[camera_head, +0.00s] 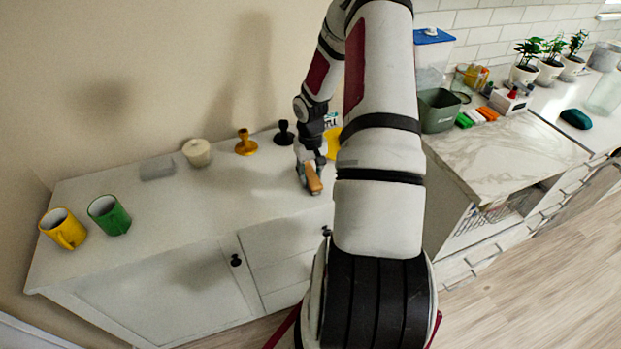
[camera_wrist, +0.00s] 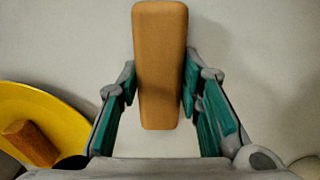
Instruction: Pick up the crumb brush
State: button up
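The crumb brush appears as a long tan, wood-coloured block with rounded ends (camera_wrist: 160,65), upright in the middle of the wrist view. In the head view it shows (camera_head: 313,179) at the end of my gripper (camera_head: 310,165), over the white cabinet top near its front edge. In the wrist view, the teal-padded fingers of my gripper (camera_wrist: 159,85) meet the brush's left and right sides, with no clear gap. Any bristles are hidden. I cannot tell whether the brush rests on the surface or is just above it.
A yellow round item (camera_wrist: 45,115) with a brown piece in it lies left in the wrist view. Candle holders in amber (camera_head: 245,144) and black (camera_head: 284,134), a lidded jar (camera_head: 197,153), and green (camera_head: 110,216) and yellow mugs (camera_head: 63,229) stand leftward. The front middle is clear.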

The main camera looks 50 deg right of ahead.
aim_at(312, 175)
jog(key=c, duration=0.4)
jog(key=shift+r, duration=0.85)
jog(key=shift+s+r, duration=0.15)
jog(key=shift+r, duration=0.35)
jog(key=shift+s+r, duration=0.15)
jog(key=shift+r, duration=0.35)
jog(key=s+r, duration=0.1)
jog(key=s, duration=1.4)
jog(key=shift+s+a+r, duration=0.15)
jog(key=shift+s+a, duration=0.05)
jog(key=shift+a, duration=0.05)
jog(key=o, duration=0.5)
jog(key=c, duration=0.3)
jog(key=shift+s, duration=0.1)
jog(key=shift+c, duration=0.2)
